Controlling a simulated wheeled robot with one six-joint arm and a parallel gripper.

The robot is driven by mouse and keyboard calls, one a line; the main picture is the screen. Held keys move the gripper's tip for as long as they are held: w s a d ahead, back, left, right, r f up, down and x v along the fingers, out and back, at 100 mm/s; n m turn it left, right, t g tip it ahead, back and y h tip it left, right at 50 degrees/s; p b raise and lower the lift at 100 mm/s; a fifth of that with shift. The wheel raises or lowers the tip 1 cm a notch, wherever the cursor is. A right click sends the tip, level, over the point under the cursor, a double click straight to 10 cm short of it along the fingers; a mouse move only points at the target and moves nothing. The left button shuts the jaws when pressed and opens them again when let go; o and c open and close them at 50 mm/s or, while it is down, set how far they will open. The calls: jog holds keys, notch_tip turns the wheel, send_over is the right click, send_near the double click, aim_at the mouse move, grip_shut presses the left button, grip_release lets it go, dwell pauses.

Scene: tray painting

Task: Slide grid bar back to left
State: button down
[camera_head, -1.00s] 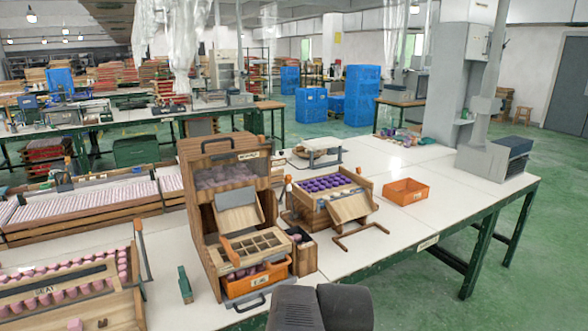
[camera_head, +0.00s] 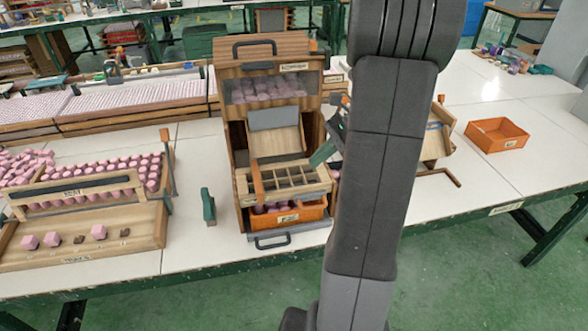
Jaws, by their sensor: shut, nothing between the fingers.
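The grid bar (camera_head: 290,181) is a light wooden strip of open compartments across the front of the wooden dispenser. An orange upright piece (camera_head: 257,180) stands at its left end. An orange bin (camera_head: 287,215) holding pink pieces sits below it. My arm crosses the view from the bottom to the top. What looks like the dark green tip of my gripper (camera_head: 321,154) shows left of my arm, by the right end of the grid bar. It appears shut and empty. I cannot tell whether it touches the bar. My arm hides the area just right of the dispenser.
A wooden tray of pink blocks (camera_head: 88,256) stands at the left. A small green object (camera_head: 208,205) stands on the white table between it and the dispenser. An orange box (camera_head: 496,134) sits at the right, with bare table around it.

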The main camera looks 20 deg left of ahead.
aim_at(257, 177)
jog(key=s+a+r+p+x, duration=0.1)
jog(key=r+x, duration=0.1)
jog(key=x, duration=1)
jog(key=shift+s+a+f, duration=0.25)
jog(key=shift+s+a, duration=0.1)
jog(key=shift+a, duration=0.2)
jog(key=shift+a, duration=0.1)
jog(key=shift+s+a+p, duration=0.2)
jog(key=shift+s+a, duration=0.25)
jog(key=shift+a, duration=0.25)
jog(key=shift+s+a+p, duration=0.25)
jog(key=shift+s+a, duration=0.15)
jog(key=shift+a, duration=0.25)
jog(key=shift+s+a+p, duration=0.2)
jog(key=shift+s+a, duration=0.25)
jog(key=shift+a, duration=0.25)
